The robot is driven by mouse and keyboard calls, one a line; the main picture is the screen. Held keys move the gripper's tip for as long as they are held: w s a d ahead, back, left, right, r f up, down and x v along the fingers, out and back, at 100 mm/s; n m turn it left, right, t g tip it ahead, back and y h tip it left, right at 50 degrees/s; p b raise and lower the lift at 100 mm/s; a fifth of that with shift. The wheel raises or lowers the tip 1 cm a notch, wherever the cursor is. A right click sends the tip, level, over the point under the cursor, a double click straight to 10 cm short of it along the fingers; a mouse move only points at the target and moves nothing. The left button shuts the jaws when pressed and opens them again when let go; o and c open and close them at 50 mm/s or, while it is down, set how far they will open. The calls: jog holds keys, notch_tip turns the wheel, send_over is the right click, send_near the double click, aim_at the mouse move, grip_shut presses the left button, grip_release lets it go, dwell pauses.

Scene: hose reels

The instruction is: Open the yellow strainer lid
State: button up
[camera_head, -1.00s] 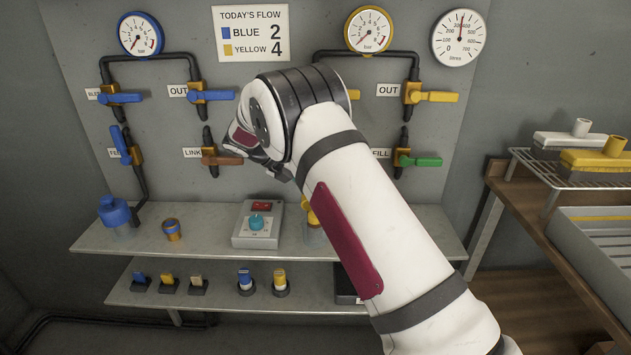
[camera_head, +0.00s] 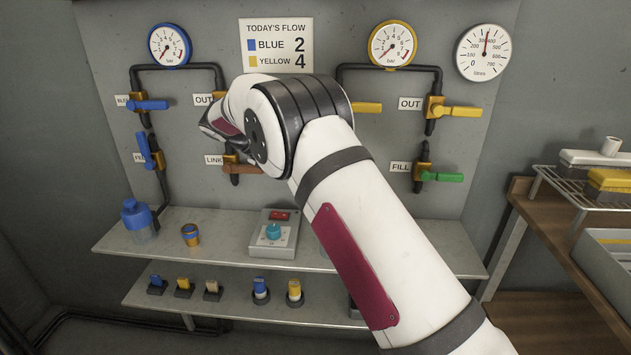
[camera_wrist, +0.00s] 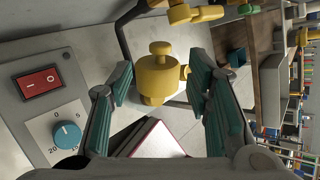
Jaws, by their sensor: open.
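The yellow strainer lid (camera_wrist: 158,75) shows in the wrist view, a round yellow cap with a knob on top and a small side spout. It sits on its strainer on the grey shelf, and its clear body is barely visible. My gripper (camera_wrist: 160,66) is open, with one teal-padded finger on each side of the lid in the picture. I see gaps between both fingers and the lid. In the head view my arm hides the gripper and nearly all of the yellow strainer.
A control box (camera_head: 274,234) with a red switch and teal dial stands beside the yellow strainer. A blue strainer (camera_head: 136,214) and small blue-yellow cup (camera_head: 190,235) are further left. Yellow (camera_head: 462,111) and green (camera_head: 443,177) valve handles stick out from the panel above.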

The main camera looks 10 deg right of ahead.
jog(key=shift+a+r, duration=0.25)
jog(key=shift+a, duration=0.05)
